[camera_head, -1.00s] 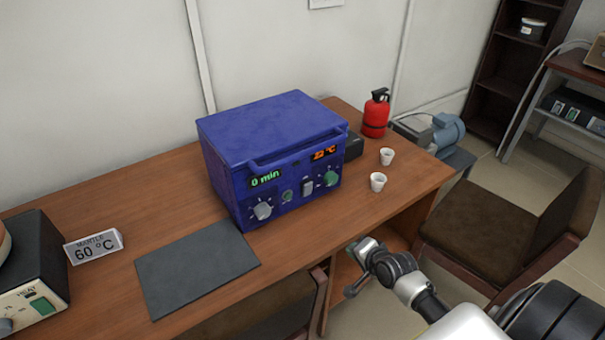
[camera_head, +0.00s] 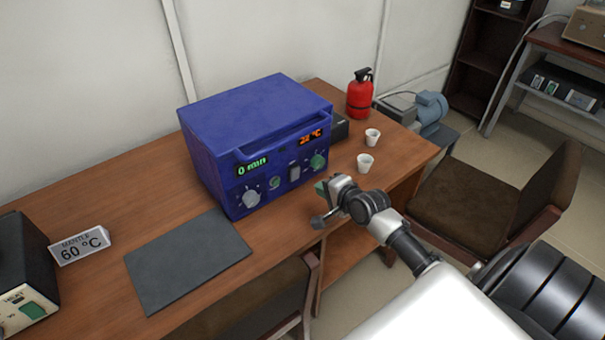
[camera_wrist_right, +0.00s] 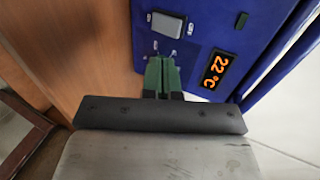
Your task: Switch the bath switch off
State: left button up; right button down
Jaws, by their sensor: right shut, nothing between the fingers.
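The blue bath (camera_head: 255,118) stands on the wooden table. Its front has a grey rocker switch (camera_head: 294,173) between a small green knob and a larger green knob (camera_head: 318,161). The displays read 0 min and, in the right wrist view, 22 °C. My right gripper (camera_head: 322,190) is in front of the panel's right part, shut and empty. In the right wrist view its green fingertips (camera_wrist_right: 162,72) point at the panel, with the switch (camera_wrist_right: 166,24) just beyond them; the larger knob seems hidden behind them. I cannot tell the switch's position. My left gripper is out of view.
Two white cups (camera_head: 365,163) and a red extinguisher (camera_head: 360,95) stand right of the bath. A dark mat (camera_head: 187,262) lies in front, left. A "MANTLE 60 °C" sign (camera_head: 80,245) stands by a black device (camera_head: 22,270). Chairs (camera_head: 500,205) stand at the table's front and right.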

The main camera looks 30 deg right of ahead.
aim_at(297, 171)
jog(key=x, duration=0.5)
jog(key=shift+w+f, duration=0.1)
jog(key=shift+w, duration=0.15)
jog(key=shift+w+a+r, duration=0.1)
jog(key=shift+w+r, duration=0.05)
jog(key=shift+w, duration=0.4)
jog(key=shift+w+r, duration=0.1)
jog(key=shift+w, duration=0.45)
jog(key=shift+w+a, duration=0.1)
jog(key=shift+w, duration=0.65)
jog(key=shift+r, duration=0.1)
jog(key=shift+w+r+p, duration=0.25)
jog(key=shift+r+p, duration=0.15)
jog(key=shift+p, duration=0.5)
jog(key=shift+f+g, duration=0.3)
jog(key=shift+f, duration=0.05)
jog(key=shift+r+p, duration=0.8)
jog(key=shift+r, duration=0.05)
